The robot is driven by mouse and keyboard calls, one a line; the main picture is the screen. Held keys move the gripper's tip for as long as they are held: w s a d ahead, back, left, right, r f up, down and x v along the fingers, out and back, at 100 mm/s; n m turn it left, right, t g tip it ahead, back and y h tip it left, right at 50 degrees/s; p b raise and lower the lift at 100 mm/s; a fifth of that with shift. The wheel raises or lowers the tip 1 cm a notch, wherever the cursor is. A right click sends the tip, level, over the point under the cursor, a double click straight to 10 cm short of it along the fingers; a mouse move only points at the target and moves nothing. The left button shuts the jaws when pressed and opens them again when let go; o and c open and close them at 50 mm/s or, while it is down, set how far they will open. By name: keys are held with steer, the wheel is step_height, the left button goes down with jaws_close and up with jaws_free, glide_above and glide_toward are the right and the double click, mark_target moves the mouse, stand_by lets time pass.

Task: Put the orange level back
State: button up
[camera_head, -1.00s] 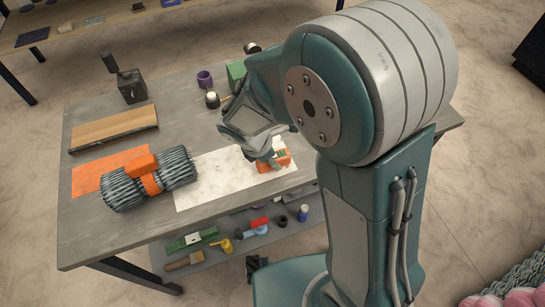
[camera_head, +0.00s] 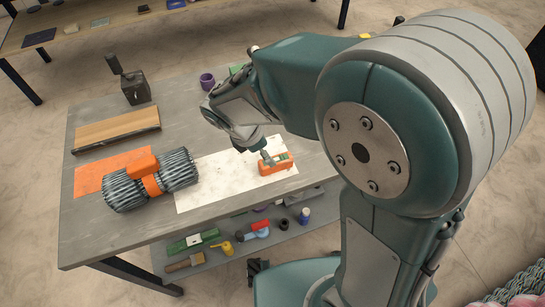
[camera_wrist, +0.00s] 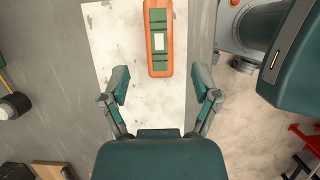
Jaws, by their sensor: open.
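The orange level (camera_head: 275,169) lies flat at the right end of the white sheet (camera_head: 215,182) on the workbench. It has green insets and a pale label, clear in the wrist view (camera_wrist: 158,68). My gripper (camera_head: 265,155) is close beside and above the level. In the wrist view my gripper (camera_wrist: 165,82) has its two fingers spread wide with nothing between them. The level is ahead of the fingertips there, apart from them, roughly in line with the gap.
A wooden board (camera_head: 115,130), black box (camera_head: 135,90) and purple cup (camera_head: 207,80) are farther back. A lower shelf (camera_head: 230,256) holds several tools.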

steer(key=w+v, duration=0.1)
steer(key=v, duration=0.4)
steer(key=s+d+r+m+t+y, duration=0.2)
steer(key=s+d+r+m, duration=0.3)
steer(key=m, duration=0.5)
steer(key=s+d+r+m+t+y, duration=0.2)
steer(key=s+d+r+m, duration=0.3)
steer(key=d+m, duration=0.5)
steer(key=shift+s+r+m, duration=0.3)
steer(key=shift+s+m, duration=0.3)
steer(key=shift+s, duration=0.55)
steer(key=shift+a, duration=0.1)
